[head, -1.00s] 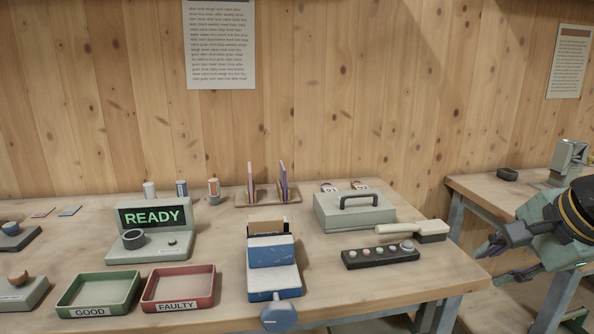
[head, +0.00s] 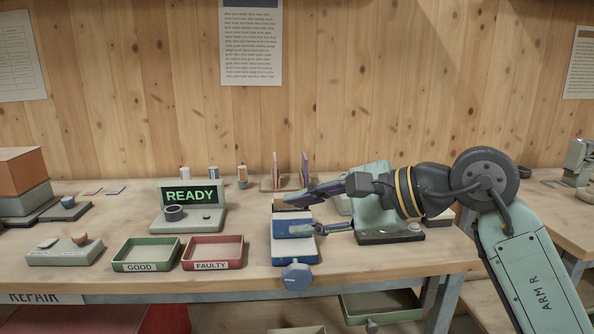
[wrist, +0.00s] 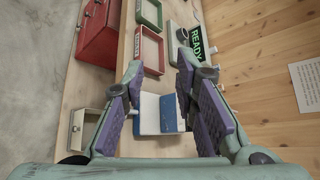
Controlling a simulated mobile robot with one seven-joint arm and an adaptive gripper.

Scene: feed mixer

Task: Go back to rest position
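My gripper (head: 310,210) is open and empty. It reaches in from the right above the bench, in front of the blue and white device (head: 297,248) in the head view. In the wrist view my gripper (wrist: 160,68) has its two purple-padded fingers wide apart, with the blue and white device (wrist: 150,113) showing in the gap beyond them. I cannot tell the exact height above the device.
The green GOOD tray (head: 147,254) and red FAULTY tray (head: 212,252) stand left of the device, both empty. The READY display (head: 190,205) is behind them. An upright rack (head: 285,183) stands near the wall. A second bench (head: 560,205) is at the right, past a gap.

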